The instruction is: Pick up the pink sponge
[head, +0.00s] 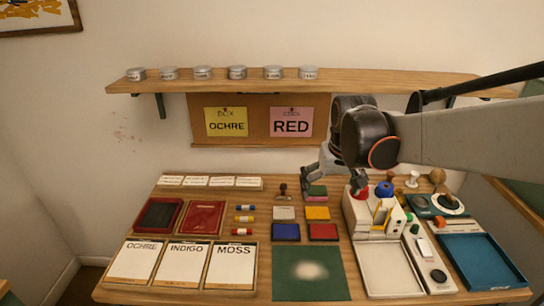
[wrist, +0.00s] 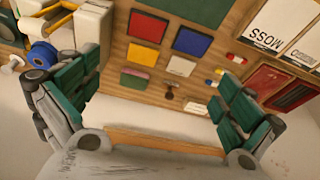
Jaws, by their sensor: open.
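A small block with dull pink and green faces (head: 316,190) lies at the back middle of the table. It also shows in the wrist view (wrist: 136,78), left of centre. Pink shows along one side and green on the other; I cannot tell if this is one sponge or a pink piece against a green pad. My gripper (head: 335,182) is open and empty above the back of the table, close to this block in the head view. In the wrist view its green-padded fingers (wrist: 158,82) are spread wide, with the block between them and apart from both.
Yellow (head: 317,213), red (head: 323,232) and blue (head: 286,232) pads lie in front. A brown-handled stamp (head: 283,191) stands to the left. A white caddy (head: 368,222) is close on the right. A wooden shelf (head: 360,82) with tins hangs behind.

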